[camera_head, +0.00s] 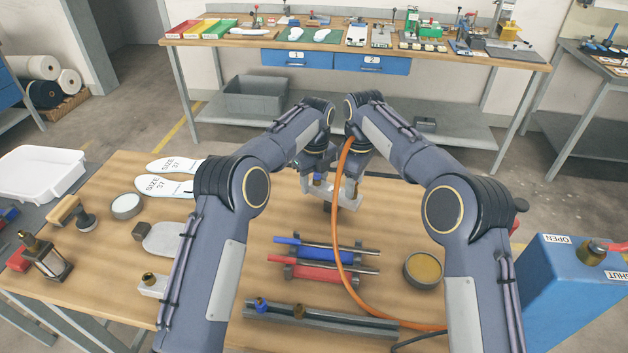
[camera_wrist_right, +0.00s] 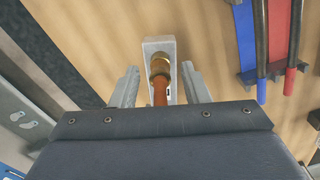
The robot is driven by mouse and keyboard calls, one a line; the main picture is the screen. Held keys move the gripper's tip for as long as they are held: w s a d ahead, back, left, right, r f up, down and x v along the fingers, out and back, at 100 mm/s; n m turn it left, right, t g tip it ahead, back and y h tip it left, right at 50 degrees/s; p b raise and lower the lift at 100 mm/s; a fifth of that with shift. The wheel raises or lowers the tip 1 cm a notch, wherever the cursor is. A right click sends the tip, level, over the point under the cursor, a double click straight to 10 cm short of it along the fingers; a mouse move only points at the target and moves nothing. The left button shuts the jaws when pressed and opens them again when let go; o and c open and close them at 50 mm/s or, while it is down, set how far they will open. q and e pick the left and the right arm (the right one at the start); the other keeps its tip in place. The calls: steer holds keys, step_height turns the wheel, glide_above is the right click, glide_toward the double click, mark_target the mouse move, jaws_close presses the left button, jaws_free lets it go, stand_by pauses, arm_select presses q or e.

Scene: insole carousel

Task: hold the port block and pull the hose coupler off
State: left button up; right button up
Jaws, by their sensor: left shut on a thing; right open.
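The port block (camera_wrist_right: 158,46) is a pale grey block in the right wrist view, upright in the picture above a wooden surface. The brass hose coupler (camera_wrist_right: 160,66) sits at the block's face, with the orange hose (camera_wrist_right: 160,93) running from it toward my wrist. My right gripper (camera_wrist_right: 160,70) is open, one finger on each side of the coupler and hose, with gaps visible. In the head view, my left gripper (camera_head: 318,172) is shut close beside my right gripper (camera_head: 346,190). The arms and fingers hide most of the block and coupler there.
The orange hose hangs down across the wooden table (camera_head: 230,320), past blue and red bars (camera_head: 310,272) and a round tin (camera_head: 423,268). A grey rail (camera_head: 330,318) lies in front. A blue box (camera_head: 560,290) stands right. Insoles (camera_head: 170,187) and small tools lie left.

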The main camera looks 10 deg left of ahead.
arm_select(q)
steer(key=shift+s+f, duration=0.15)
steer(key=shift+f, duration=0.1)
arm_select(e)
jaws_close()
arm_select(q)
steer(key=shift+r, duration=0.1)
arm_select(e)
steer(key=shift+r, duration=3)
arm_select(q)
steer(key=o, duration=1.3)
steer(key=shift+o, duration=0.2)
steer(key=shift+r, duration=0.1)
